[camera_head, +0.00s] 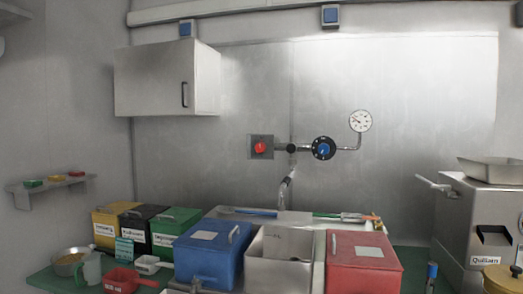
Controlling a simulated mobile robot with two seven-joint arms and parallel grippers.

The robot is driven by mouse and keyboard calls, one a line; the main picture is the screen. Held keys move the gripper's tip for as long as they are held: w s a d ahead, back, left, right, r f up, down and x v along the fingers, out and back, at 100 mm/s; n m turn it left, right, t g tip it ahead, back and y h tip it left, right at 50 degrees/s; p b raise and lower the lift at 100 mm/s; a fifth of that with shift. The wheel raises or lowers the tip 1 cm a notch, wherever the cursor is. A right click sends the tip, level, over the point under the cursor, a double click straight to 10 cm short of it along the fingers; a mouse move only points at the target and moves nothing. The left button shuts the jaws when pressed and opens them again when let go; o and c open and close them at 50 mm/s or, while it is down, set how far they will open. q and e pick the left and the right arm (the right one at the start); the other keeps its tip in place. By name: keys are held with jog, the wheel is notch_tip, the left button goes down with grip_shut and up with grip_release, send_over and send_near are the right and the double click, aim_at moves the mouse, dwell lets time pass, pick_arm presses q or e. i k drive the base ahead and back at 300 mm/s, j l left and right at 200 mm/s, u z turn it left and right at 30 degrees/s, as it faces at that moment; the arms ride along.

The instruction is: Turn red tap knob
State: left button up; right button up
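The red tap knob (260,147) sits on a square metal plate on the back wall, at the left end of a short pipe. A blue knob (323,149) with a dark round surround is at the right on the same pipe. The tap spout (287,183) hangs down between them, above the counter. A round pressure gauge (360,121) is fixed at the upper right of the blue knob. Neither of my grippers shows in the head view. Nothing covers the red knob.
Blue (212,255), metal (281,262) and red (363,263) bins stand in front of the tap. Yellow, black and green boxes (175,233) stand at the left. A wall cabinet (168,78) hangs upper left. A grinder machine (480,220) stands at the right.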

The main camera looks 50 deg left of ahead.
aim_at(260, 147)
jog(key=j, duration=0.4)
jog(key=k+j+z, duration=0.15)
jog(key=j, duration=0.55)
jog(key=k+j+z, duration=0.1)
jog(key=j, duration=0.3)
jog(key=k, duration=0.05)
